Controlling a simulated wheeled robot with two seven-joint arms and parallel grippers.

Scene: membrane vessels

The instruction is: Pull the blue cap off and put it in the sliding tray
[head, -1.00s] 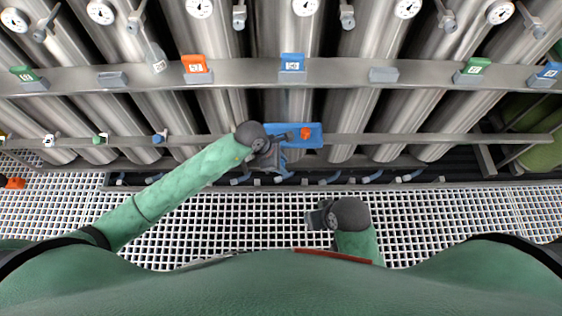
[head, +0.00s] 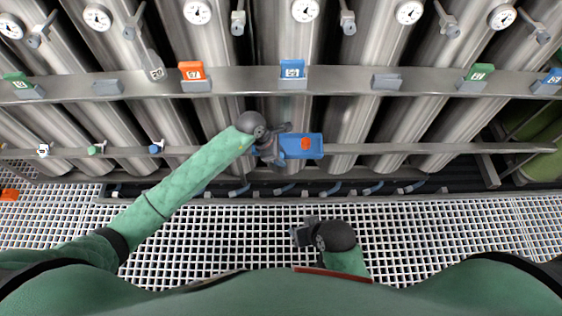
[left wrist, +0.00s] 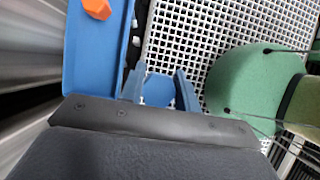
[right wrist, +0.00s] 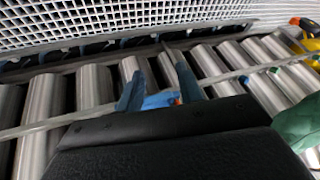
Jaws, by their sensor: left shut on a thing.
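The sliding tray (head: 318,152) is blue and sits at the lower rail, with an orange cap (head: 306,143) lying in it. In the left wrist view, the tray (left wrist: 88,62) runs along the left side, with the orange cap (left wrist: 98,8) at its far end. My left gripper (head: 279,146) is at the tray's left end in the head view. It is shut on a blue cap (left wrist: 158,91), seen between its fingers, beside the tray rather than over its floor. My right gripper (head: 300,234) is open and empty, low over the grating; its fingers show apart in its wrist view (right wrist: 158,88).
Steel vessels (head: 285,45) stand behind an upper rail (head: 340,80) with coloured number tags. A lower rail (head: 400,149) crosses in front of them, with small white, green and blue fittings (head: 157,147) at left. The white grating floor (head: 430,225) is open in front.

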